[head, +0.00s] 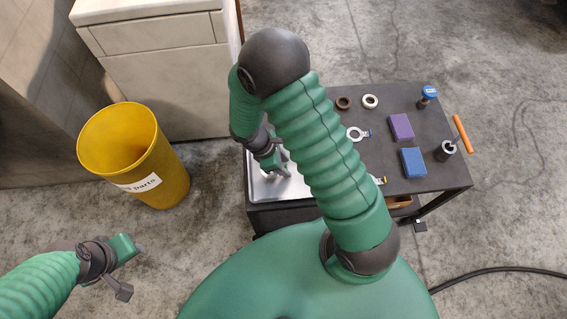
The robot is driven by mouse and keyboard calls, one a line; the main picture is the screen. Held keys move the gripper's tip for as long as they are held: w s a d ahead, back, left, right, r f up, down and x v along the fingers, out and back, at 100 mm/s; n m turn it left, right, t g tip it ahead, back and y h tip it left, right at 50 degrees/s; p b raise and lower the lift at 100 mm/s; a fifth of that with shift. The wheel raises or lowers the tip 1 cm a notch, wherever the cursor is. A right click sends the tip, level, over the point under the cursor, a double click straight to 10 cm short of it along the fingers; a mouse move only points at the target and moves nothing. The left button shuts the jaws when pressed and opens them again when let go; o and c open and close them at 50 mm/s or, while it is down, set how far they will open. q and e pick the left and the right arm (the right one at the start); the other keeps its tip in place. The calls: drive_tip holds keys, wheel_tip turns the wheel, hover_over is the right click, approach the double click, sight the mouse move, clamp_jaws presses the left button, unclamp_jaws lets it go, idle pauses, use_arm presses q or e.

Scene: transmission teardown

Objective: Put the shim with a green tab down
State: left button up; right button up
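I cannot make out a shim with a green tab in the head view; my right arm covers part of the table. My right gripper (284,169) points down over the metal tray (262,188) at the table's left end. Its fingertips are too small to show whether they are apart or hold anything. A ring-shaped shim with a blue tab (354,134) lies on the table right of my arm. A yellow tab (382,181) shows beside my arm, with the rest of that part hidden. My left gripper (140,250) hangs over the floor at the lower left, with nothing visible in it.
The dark table (440,180) holds a brown ring (343,103), a pale ring (370,101), a purple block (401,127), a blue block (413,162), a blue-topped part (429,93) and an orange-handled tool (462,134). A yellow bin (165,170) stands on the floor at left.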

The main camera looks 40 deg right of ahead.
drive_tip(key=shift+r, duration=0.1)
drive_tip(key=s+a+r+m+t+y+p, duration=0.1)
drive_tip(key=a+r+m+t+y+p, duration=0.1)
drive_tip(key=r+m, duration=0.3)
drive_tip(key=s+a+r+m+t+y+p, duration=0.1)
drive_tip(key=r+m, duration=0.5)
drive_tip(key=r, duration=0.7)
drive_tip(key=a+t+y+p, duration=0.1)
drive_tip(key=a+t, duration=0.1)
drive_tip(key=a, duration=0.1)
drive_tip(key=shift+a+r+m, duration=0.3)
drive_tip(key=shift+a+r, duration=0.05)
